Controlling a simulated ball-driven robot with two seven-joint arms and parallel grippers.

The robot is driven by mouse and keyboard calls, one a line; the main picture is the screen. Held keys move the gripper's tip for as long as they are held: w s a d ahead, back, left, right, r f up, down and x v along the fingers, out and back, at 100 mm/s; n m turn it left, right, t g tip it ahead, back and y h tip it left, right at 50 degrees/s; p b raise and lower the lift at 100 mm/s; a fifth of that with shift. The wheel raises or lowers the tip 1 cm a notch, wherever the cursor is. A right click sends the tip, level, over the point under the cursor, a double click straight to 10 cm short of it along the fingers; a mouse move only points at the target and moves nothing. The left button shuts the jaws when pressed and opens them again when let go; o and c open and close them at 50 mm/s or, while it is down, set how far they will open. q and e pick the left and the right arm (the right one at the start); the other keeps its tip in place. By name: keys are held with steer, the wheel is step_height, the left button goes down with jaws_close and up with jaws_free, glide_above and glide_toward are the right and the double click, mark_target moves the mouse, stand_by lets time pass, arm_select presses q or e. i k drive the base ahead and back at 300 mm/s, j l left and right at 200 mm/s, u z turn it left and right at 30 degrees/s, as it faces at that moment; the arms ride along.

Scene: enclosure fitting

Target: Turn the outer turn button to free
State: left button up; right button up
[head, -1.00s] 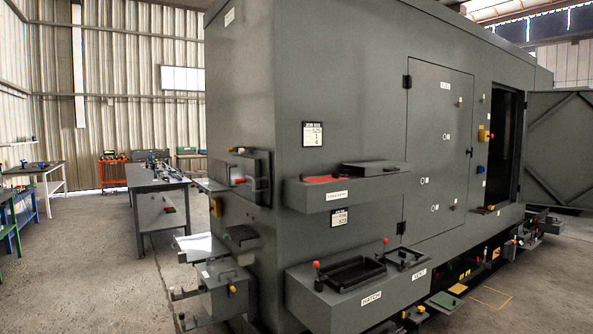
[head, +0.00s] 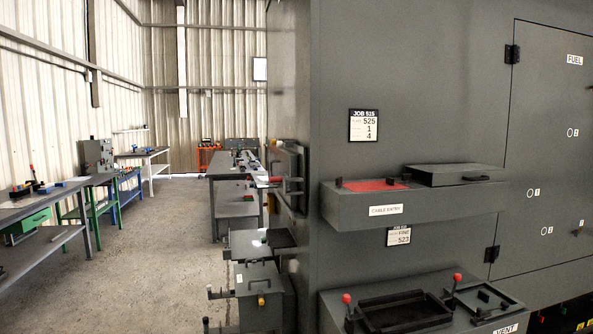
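The large grey enclosure (head: 440,120) fills the right half of the head view. Its closed door (head: 550,110) with a FUEL label is at the right edge, with round numbered marks and a small handle-like part (head: 581,228) at the edge of the picture. On the enclosure's left end, seen nearly edge-on, a fitting (head: 287,165) stands out, with red and dark parts too small to make out. I cannot tell which part is the outer turn button. Neither of my grippers shows.
A CABLE ENTRY shelf (head: 362,212) and a lower box with red-knobbed levers (head: 346,299) jut from the enclosure. A grey box (head: 260,285) stands out low at its left end. Benches (head: 60,207) line the left; the floor (head: 150,270) between is clear.

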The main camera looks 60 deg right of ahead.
mark_target(339, 180)
steer(key=l+u, duration=0.35)
steer(key=l, duration=0.4)
steer(key=l+u, duration=0.4)
steer(key=l, duration=0.35)
steer(key=l+z, duration=0.2)
steer(key=z, duration=0.25)
steer(key=i+l+z, duration=0.1)
steer(key=z, duration=0.3)
